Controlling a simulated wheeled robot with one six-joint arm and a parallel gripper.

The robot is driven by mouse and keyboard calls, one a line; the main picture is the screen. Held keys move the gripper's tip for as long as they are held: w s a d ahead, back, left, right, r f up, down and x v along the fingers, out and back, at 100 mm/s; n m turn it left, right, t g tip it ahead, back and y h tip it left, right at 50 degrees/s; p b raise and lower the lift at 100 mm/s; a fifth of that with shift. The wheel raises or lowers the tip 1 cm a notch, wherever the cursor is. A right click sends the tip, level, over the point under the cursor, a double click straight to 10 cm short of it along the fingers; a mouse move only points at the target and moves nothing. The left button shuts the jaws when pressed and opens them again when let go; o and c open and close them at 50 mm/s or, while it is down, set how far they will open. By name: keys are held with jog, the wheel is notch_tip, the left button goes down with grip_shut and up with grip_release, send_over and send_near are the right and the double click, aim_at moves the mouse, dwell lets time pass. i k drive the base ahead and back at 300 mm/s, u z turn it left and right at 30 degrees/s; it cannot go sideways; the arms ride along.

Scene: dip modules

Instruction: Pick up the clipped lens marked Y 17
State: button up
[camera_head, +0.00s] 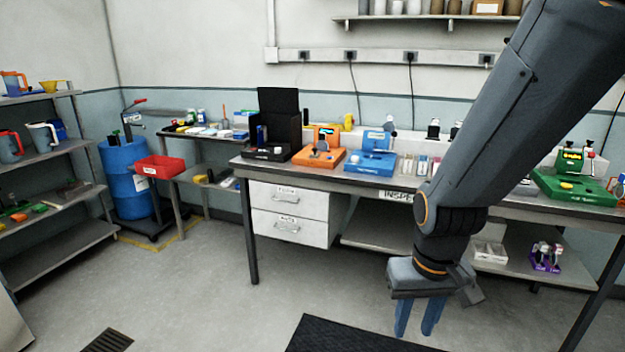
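My gripper (415,332) hangs over the grey floor in front of the workbench, pointing down. Its two blue fingers are apart with nothing between them. I cannot make out a clipped lens or a Y 17 mark anywhere; the items are too small to read. A purple rack (545,265) with several small upright pieces stands on the lower shelf at the right. Several small vials or blocks (421,166) stand on the bench top, partly beside my arm. My arm hides part of the bench and lower shelf.
The workbench (330,185) carries a black box (278,122), an orange station (319,155), a blue station (371,162) and a green station (577,187). White drawers (288,228) sit below. A red bin (160,167) and blue drum (125,180) stand left.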

aim_at(323, 146)
jog(key=i, duration=1.85)
